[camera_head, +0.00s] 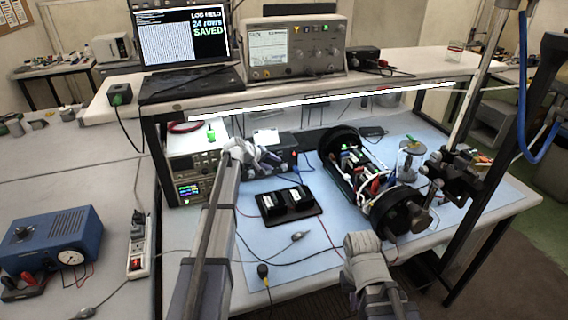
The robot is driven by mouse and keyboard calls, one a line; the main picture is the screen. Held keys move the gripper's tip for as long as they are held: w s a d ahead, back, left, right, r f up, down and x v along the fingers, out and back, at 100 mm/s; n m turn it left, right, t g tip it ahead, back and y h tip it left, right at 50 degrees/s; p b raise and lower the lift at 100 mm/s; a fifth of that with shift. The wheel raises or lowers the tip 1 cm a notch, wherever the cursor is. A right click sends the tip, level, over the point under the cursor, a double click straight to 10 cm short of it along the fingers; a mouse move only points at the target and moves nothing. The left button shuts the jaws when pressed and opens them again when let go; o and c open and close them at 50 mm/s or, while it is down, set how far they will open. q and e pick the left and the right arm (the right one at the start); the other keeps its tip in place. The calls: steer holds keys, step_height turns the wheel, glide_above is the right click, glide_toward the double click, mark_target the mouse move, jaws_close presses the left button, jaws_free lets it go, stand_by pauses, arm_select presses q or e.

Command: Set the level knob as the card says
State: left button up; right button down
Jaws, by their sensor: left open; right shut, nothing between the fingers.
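My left gripper (266,160) is open and reaches over the blue mat, close to the front of a small dark box (284,146). A white card-like piece (267,136) lies at that box's top; its writing is too small to read. The gripper hides part of the box front. I cannot clearly make out the level knob or its setting. Stacked instruments (189,178) with small knobs and a lit screen stand left of the gripper. My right gripper (364,246) is low at the bench's front edge, shut and empty; its fingers are hard to make out.
An open black cylinder assembly (346,164) with wiring lies right of the gripper. A black twin-block unit (289,204) and loose cables lie on the mat (300,258). A shelf (300,92) overhangs the back. A blue box with a dial (50,245) sits on the left bench.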

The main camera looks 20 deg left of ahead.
mark_target(283, 167)
arm_select(q)
steer(key=shift+s, duration=0.1)
steer(key=b+x, duration=0.5)
steer(key=x, duration=0.2)
steer(key=shift+w+d+f, duration=0.15)
steer(key=shift+w+f, duration=0.1)
steer(key=shift+r, duration=0.1)
steer(key=shift+c, duration=0.2)
jaws_close()
